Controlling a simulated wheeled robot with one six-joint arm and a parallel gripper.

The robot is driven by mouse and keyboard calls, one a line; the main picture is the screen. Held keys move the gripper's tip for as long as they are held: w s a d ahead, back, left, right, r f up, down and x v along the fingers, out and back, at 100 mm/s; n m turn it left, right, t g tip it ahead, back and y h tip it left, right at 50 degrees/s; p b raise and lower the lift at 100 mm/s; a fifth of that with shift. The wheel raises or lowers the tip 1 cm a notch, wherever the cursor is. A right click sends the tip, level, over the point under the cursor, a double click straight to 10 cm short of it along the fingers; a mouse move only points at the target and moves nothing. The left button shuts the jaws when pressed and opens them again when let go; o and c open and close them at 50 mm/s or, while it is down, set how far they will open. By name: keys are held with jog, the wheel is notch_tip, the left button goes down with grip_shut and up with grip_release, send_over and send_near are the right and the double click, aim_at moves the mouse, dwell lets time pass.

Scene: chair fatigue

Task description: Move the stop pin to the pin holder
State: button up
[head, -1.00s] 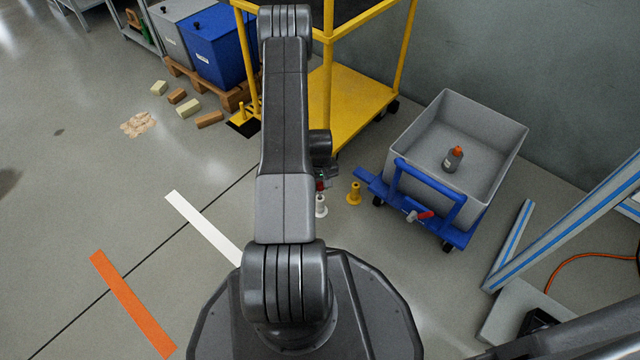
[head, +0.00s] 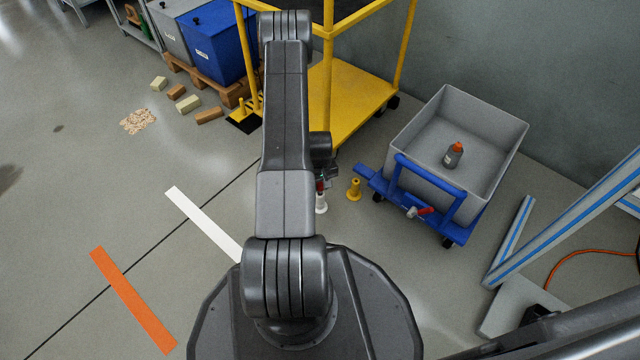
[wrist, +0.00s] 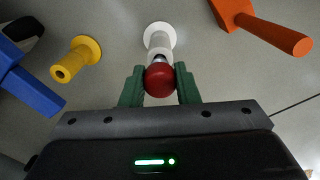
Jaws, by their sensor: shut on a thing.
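The stop pin shows as a red ball knob (wrist: 160,80) with a short bit of bright metal beyond it. My gripper (wrist: 160,72) is shut on the knob, a green finger on each side. A white flanged holder (wrist: 159,37) stands on the floor directly beyond the pin in the wrist view. It also shows in the head view (head: 321,204), just below the red knob (head: 320,186). The pin's lower end is hidden, so I cannot tell whether it sits in the white holder. A similar yellow holder (wrist: 77,60) with a hole in its end stands beside it, also in the head view (head: 354,189).
A blue cart (head: 455,238) carrying a grey bin (head: 485,125) stands to the right. A yellow trolley (head: 350,100) is behind my arm. An orange piece with a rod (wrist: 265,32) is at the wrist view's upper right. Floor at left is mostly clear.

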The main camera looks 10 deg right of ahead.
jog(key=shift+f, duration=0.75)
jog(key=o, duration=1)
jog(key=shift+r, duration=0.1)
notch_tip(320, 180, up, 14)
jog(key=p, duration=0.5)
jog(key=shift+f, duration=0.2)
jog(key=shift+f, duration=0.1)
notch_tip(320, 180, down, 14)
jog(key=b, duration=0.5)
jog(key=shift+r, duration=0.5)
jog(key=shift+r, duration=0.15)
